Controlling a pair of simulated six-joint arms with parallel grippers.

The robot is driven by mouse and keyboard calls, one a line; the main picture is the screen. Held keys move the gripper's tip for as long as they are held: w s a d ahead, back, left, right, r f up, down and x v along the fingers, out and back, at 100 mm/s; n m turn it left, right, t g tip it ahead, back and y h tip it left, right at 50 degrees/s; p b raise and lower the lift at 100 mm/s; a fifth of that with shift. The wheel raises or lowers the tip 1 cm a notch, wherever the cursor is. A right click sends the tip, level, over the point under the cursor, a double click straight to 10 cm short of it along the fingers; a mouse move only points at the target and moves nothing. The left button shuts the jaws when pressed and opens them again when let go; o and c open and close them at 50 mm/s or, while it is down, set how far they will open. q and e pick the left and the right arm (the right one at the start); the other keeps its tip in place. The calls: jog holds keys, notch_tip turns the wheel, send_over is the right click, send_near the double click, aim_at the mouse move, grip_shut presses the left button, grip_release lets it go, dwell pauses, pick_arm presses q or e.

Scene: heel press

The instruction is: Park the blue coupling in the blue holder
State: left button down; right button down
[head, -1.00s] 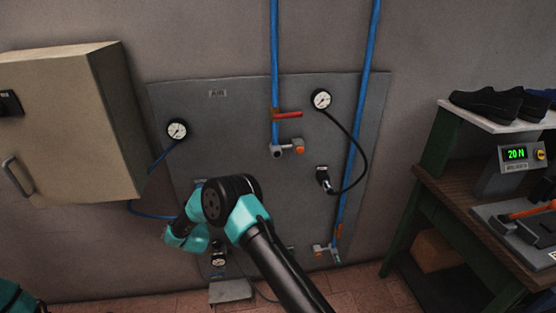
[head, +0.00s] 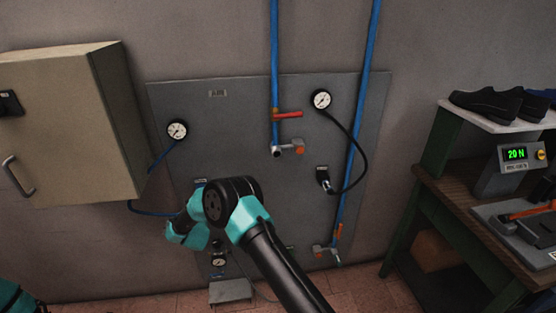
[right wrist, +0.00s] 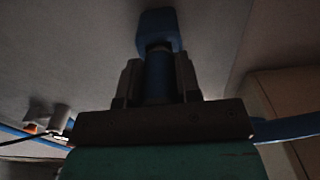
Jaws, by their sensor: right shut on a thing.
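In the right wrist view the blue coupling (right wrist: 158,84) is a dark blue cylinder between the two fingers of my right gripper (right wrist: 158,68), which is shut on it. The coupling's far end, with a paler ring, meets or overlaps the underside of a blue block, the blue holder (right wrist: 157,26). I cannot tell how far it is inside. In the head view my right wrist hides the coupling; only a bit of blue shows under a small label on the grey panel (head: 240,130). My left gripper is out of view.
A blue hose (head: 152,213) runs from the left gauge (head: 177,130) down to my right wrist. The beige cabinet (head: 70,125) stands close on the left. Right of my wrist are a valve (head: 287,147), a second gauge (head: 321,99) and a black hose (head: 361,150).

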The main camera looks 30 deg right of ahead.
jog(key=shift+w+d, duration=0.1)
jog(key=shift+w, duration=0.15)
jog(key=c, duration=0.7)
grip_release()
jog(key=shift+c, duration=0.2)
jog(key=shift+s, duration=0.1)
jog(key=v, duration=1.7)
jog(key=shift+s, duration=0.15)
